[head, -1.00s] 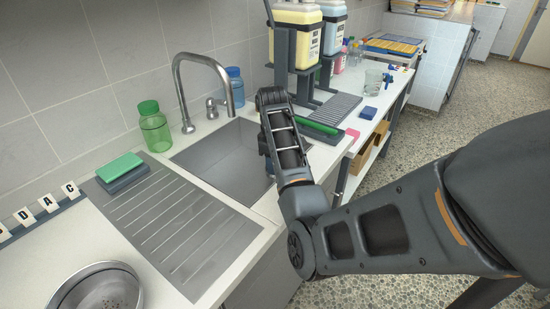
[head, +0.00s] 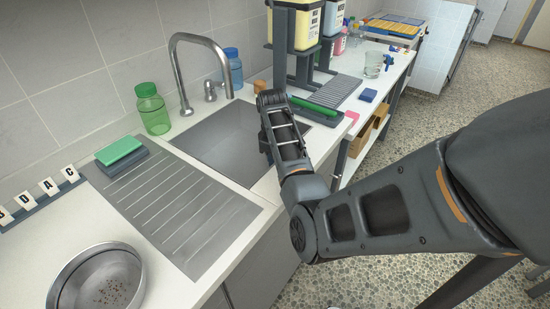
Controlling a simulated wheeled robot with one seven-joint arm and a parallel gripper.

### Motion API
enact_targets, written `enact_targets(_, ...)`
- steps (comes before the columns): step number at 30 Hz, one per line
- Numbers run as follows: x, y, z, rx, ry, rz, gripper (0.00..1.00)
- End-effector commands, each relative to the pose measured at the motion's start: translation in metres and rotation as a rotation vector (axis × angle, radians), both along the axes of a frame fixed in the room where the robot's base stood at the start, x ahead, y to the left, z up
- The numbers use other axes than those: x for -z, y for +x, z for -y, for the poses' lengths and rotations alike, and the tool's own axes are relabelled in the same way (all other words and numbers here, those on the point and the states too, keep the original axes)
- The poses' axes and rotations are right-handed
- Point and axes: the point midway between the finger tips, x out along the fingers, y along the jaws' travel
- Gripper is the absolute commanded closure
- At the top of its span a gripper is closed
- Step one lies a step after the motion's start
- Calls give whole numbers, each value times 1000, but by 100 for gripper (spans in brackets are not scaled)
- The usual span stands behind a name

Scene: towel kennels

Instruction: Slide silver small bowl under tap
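A round silver metal bowl (head: 72,272) stands on the white counter at the lower left, with small brown bits on its bottom. Its lower edge is close to the picture's bottom. The tap (head: 178,72) is a curved metal spout at the back of the sink (head: 224,141), with its outlet over the basin. The ribbed drainboard (head: 185,210) lies between bowl and sink. My arm reaches in from the right, its forearm over the sink's right side. My gripper fingers are hidden behind the forearm, well right of the bowl.
A green bottle (head: 153,114) and a blue bottle (head: 232,70) flank the tap. A green-and-grey sponge (head: 120,153) sits at the drainboard's back left corner. Letter tiles (head: 45,187) stand along the wall. A dispenser rack (head: 305,50) stands right of the sink. The drainboard is mostly clear.

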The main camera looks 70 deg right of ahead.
Motion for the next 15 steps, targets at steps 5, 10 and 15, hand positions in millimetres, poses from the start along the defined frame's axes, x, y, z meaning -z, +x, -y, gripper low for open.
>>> enact_targets(5,0,0,0,0,0,0,99)
enact_targets(10,0,0,0,0,0,0,100)
enact_targets(15,0,0,0,0,0,0,100)
